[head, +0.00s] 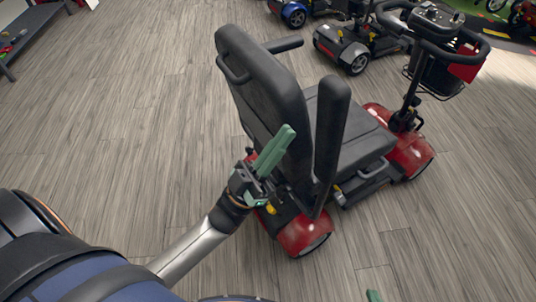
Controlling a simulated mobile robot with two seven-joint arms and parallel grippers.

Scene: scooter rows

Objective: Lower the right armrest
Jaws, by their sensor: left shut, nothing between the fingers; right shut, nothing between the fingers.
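A red mobility scooter (402,150) with a black seat stands at centre right, its seat back (262,85) towards me. Its right armrest (332,130) is raised and stands upright beside the seat back. Its other armrest (284,45) lies level on the far side. My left gripper (276,146) is shut and empty, its green fingers behind the lower seat back, to the left of the raised armrest; I cannot tell whether they touch the seat. Only a green tip of my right gripper (373,296) shows at the bottom edge, shut and away from the scooter.
The scooter's tiller and basket (440,75) are at the upper right. Other scooters (352,45) stand at the back. A grey shelf (30,30) is at the upper left. The wooden floor is clear to the left and lower right.

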